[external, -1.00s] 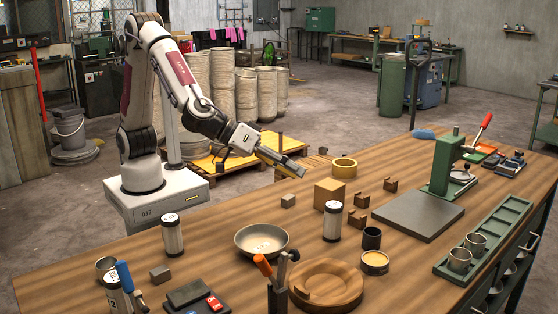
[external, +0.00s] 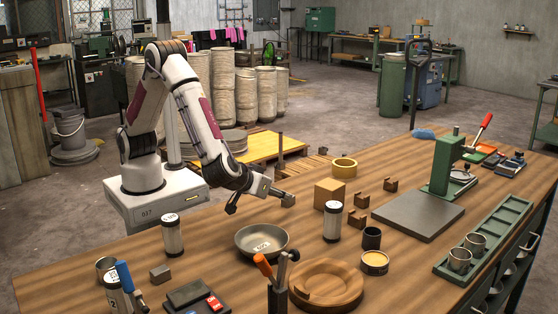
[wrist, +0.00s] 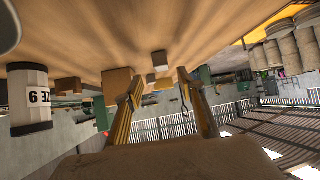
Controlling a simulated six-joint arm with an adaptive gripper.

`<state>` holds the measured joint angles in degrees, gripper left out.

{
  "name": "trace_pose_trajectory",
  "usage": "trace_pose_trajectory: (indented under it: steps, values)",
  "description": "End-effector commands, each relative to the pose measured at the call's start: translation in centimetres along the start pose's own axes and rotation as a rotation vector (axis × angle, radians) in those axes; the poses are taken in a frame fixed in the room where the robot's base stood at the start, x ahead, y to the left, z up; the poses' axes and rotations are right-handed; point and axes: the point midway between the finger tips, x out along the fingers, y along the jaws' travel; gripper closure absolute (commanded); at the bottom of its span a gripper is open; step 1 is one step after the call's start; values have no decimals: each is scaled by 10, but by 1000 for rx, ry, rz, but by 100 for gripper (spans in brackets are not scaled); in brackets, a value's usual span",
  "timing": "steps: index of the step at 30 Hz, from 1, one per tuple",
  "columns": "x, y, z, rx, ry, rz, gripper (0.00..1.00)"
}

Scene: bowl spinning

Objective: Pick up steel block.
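A small block, apparently the same one, shows ahead between the fingers in the wrist view (wrist: 160,57). A darker grey block (external: 160,274) lies on the table at the front left, and I cannot tell for certain which is steel. My gripper (external: 261,203) is low over the table's back edge, with its fingers spread. In the wrist view my gripper (wrist: 156,82) is open and empty.
A wooden cube (external: 329,193) and a labelled cylinder (external: 332,222) stand to the right of the light block. A metal bowl (external: 262,241) is in front. Another labelled cylinder (external: 172,235) stands at left.

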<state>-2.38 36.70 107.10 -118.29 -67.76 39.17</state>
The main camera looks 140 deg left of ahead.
Motion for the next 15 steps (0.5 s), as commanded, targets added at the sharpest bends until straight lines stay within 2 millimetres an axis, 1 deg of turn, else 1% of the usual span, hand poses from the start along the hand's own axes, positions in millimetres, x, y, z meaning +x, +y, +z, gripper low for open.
trace_pose_trajectory:
  steps: [8, 15]
  values:
    - [3, 0, 0, 0, 0, 1, 61]
    - [21, 0, 0, 1, 0, 1, 61]
